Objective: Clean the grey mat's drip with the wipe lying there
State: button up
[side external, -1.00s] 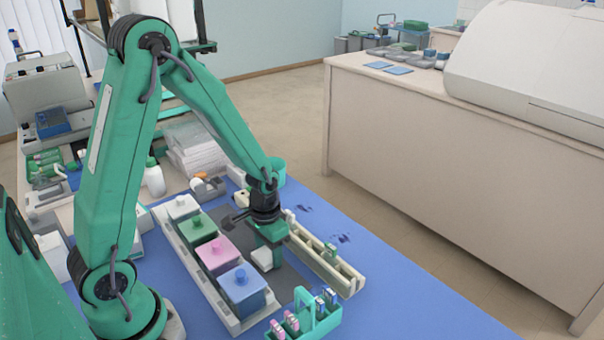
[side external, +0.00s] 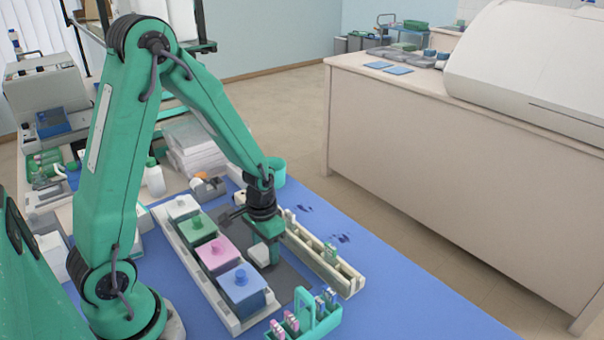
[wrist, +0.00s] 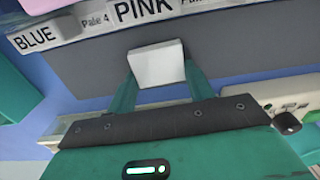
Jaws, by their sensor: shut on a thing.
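My gripper (side external: 271,248) is low over the grey mat (side external: 290,276), between the row of coloured pots and the long cream rack. It is shut on a white wipe (side external: 260,254), a folded pad. In the wrist view the wipe (wrist: 157,64) sits between the two green fingers, with bare grey mat (wrist: 225,45) around it. I cannot tell whether the wipe touches the mat. I see no drip on the visible part of the mat; the arm, pots and wipe hide some of it.
White, green, pink and blue pots (side external: 241,287) stand in a pale tray at left. The cream rack (side external: 330,270) borders the mat at right. A teal carrier (side external: 315,322) holds slides in front. Dark purple stains (side external: 341,238) mark the blue surface beyond the rack.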

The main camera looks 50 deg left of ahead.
aim_at(277, 267)
jog(key=shift+d+f, duration=0.1)
jog(key=shift+d, duration=2.3)
notch_tip(277, 267, up, 8)
jog(key=a+r, duration=0.3)
jog(key=a, duration=0.5)
jog(key=shift+w+a+r, duration=0.15)
jog(key=shift+w+r, duration=0.05)
jog(key=shift+w, duration=0.2)
